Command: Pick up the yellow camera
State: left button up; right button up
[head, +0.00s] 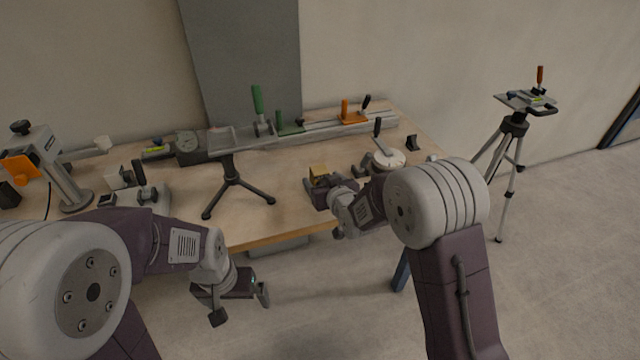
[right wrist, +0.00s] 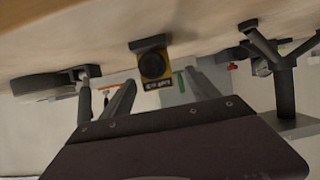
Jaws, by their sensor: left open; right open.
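The yellow camera (head: 318,172) sits on the wooden table (head: 285,222) near its front edge, partly hidden by my right gripper (head: 322,188) in the head view.
A mini tripod (head: 232,185) stands left of the camera. A long rail with a green-handled clamp (head: 259,115) and an orange clamp (head: 350,112) runs behind. A round white device (head: 388,160) is to the right. A tall tripod (head: 513,125) stands on the floor.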

aim_at(317, 175)
jog(key=x, duration=0.7)
jog(key=shift+d+f+b, duration=0.25)
jog(key=shift+f+b, duration=0.05)
jog(key=shift+f, duration=0.15)
jog(key=shift+r, duration=0.1)
jog(key=shift+c, duration=0.9)
grip_shut()
